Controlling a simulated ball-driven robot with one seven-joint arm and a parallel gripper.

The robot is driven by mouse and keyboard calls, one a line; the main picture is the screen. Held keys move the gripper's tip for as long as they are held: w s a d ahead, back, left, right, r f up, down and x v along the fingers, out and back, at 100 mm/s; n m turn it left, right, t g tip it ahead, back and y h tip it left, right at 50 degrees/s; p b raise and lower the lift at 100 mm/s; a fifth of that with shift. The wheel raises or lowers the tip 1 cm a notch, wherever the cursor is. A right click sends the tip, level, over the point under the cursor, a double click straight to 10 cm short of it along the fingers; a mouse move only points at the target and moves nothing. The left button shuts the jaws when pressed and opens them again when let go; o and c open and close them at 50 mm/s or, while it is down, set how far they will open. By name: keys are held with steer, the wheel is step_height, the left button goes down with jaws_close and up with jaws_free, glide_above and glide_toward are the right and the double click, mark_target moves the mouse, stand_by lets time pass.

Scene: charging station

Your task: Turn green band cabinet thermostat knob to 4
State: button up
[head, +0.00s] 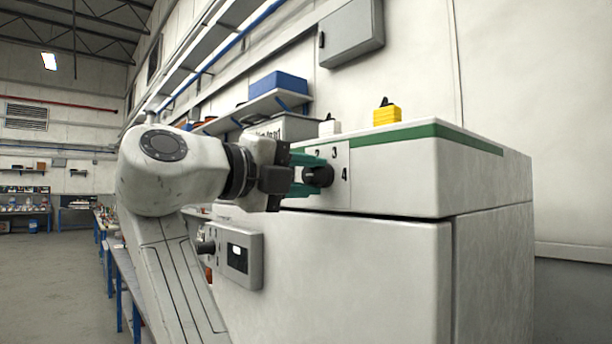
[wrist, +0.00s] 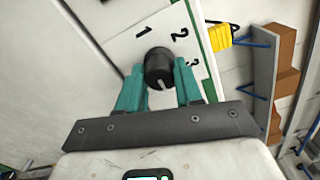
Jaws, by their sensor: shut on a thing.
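The cabinet (head: 390,180) is pale, with a green band (head: 412,132) along its top edge. Its black round thermostat knob (head: 319,177) sits on a white dial plate where 2, 3 and 4 can be read. My gripper (head: 312,174) reaches it from the left, its green fingers shut on the knob. In the wrist view the knob (wrist: 157,66) stands between the two fingertips. A short white line on it points down the picture, away from the 1 and 2. The 3 is partly covered by the right finger; the 4 cannot be seen there.
A control box (head: 238,259) with a small screen and a dark knob is mounted below my gripper. A yellow item (head: 387,114) and a white item (head: 330,126) stand on the cabinet top. A shelf holds a blue bin (head: 278,84).

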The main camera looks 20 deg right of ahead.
steer(key=o, duration=1)
steer(key=shift+f, duration=0.1)
steer(key=b+v, duration=0.1)
steer(key=v, duration=0.9)
steer(key=shift+s+a, duration=0.15)
steer(key=shift+a, duration=0.25)
steer(key=shift+a, duration=0.1)
